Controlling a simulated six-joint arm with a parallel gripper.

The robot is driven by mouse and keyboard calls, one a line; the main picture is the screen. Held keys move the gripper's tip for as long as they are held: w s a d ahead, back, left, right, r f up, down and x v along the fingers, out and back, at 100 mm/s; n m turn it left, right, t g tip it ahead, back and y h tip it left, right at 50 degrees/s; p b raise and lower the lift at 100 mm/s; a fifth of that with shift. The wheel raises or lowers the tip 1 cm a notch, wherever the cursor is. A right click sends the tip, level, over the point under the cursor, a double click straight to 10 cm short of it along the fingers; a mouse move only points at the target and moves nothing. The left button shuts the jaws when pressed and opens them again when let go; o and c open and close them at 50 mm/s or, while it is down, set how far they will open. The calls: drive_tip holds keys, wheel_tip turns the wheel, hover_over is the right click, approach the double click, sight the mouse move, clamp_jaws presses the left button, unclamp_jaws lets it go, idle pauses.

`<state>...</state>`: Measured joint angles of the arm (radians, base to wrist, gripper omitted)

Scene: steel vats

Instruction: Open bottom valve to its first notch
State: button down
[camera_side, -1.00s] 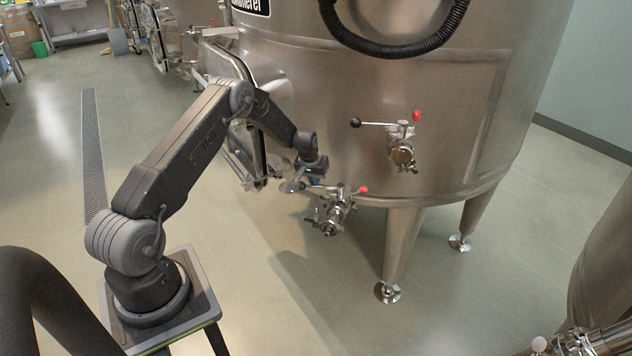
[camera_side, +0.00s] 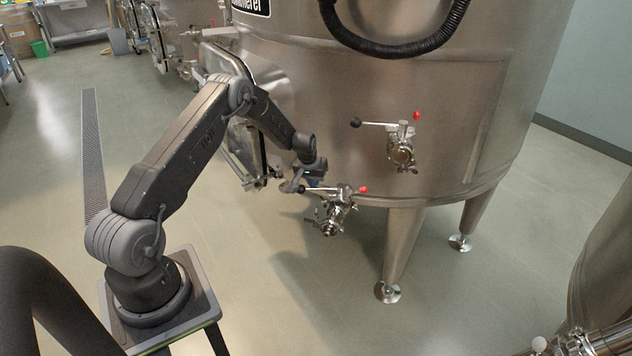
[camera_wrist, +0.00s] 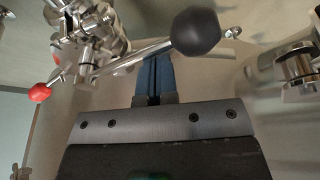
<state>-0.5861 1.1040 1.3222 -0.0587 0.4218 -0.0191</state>
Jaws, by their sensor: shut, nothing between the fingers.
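The bottom valve (camera_side: 334,213) is a steel fitting low on the big vat, with a lever and a red tip (camera_side: 363,190). In the wrist view the valve body (camera_wrist: 92,40) is at upper left, and its lever (camera_wrist: 135,56) runs right to a black ball knob (camera_wrist: 196,32). My gripper (camera_side: 316,182) is beside the knob end of the lever in the side view. In the wrist view my gripper's blue fingers (camera_wrist: 154,76) are shut and empty, close to the lever just left of the knob. I cannot tell whether they touch it.
A second valve (camera_side: 402,152) with a black knob and red tip sits higher on the vat (camera_side: 455,130), to the right. A vat leg (camera_side: 401,250) stands right of the bottom valve. A hatch frame is behind my arm. The floor (camera_side: 260,290) in front is clear.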

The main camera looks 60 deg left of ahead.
drive_tip(key=a+v, duration=0.1)
drive_tip(key=v, duration=0.6)
drive_tip(key=shift+w+r, duration=0.2)
drive_tip(key=shift+r, duration=0.35)
idle(0.4)
drive_tip(key=s+d+r+m+t, duration=0.15)
drive_tip(key=s+d+r, duration=0.25)
drive_tip(key=d+r, duration=0.65)
drive_tip(key=s+d+r+m, duration=0.2)
drive_tip(key=s+d+r, duration=0.2)
drive_tip(key=d+r, duration=0.7)
drive_tip(key=s+d+r+m, duration=0.1)
drive_tip(key=s+d, duration=0.2)
drive_tip(key=s, duration=0.4)
drive_tip(key=s+d+r+m+h, duration=0.1)
drive_tip(key=s+d+r, duration=0.1)
drive_tip(key=s+d, duration=0.2)
drive_tip(key=s+d+r+m+t, duration=0.1)
drive_tip(key=s+d, duration=0.3)
drive_tip(key=s, duration=0.6)
drive_tip(key=shift+s+r+m+h, duration=0.3)
drive_tip(key=shift+s+m, duration=0.05)
drive_tip(key=shift+m, duration=0.2)
